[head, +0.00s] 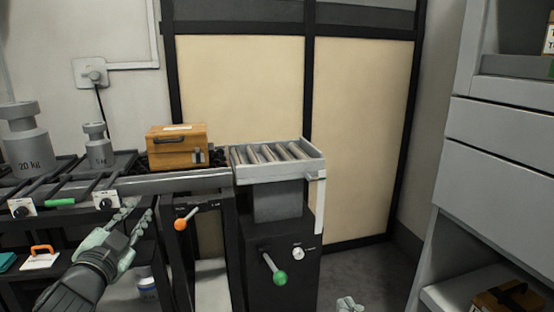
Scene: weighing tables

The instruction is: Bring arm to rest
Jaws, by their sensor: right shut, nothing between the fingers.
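My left gripper (134,214) is at the lower left, in front of the weighing table's front edge. Its pale fingers point up and to the right, with a gap between their tips, and I see nothing held. Only the tips of my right gripper (348,304) show at the bottom edge, right of centre. They are shut and empty, over the floor to the right of the black pedestal. The rest of the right arm is out of view.
A 20 kg weight (28,150), a 5 kg weight (98,152) and a wooden box (178,152) stand on the table. A roller tray (277,174) tops a black pedestal (265,240) with a green-knobbed lever (280,278). A grey cabinet (497,150) stands right; floor (365,270) between is clear.

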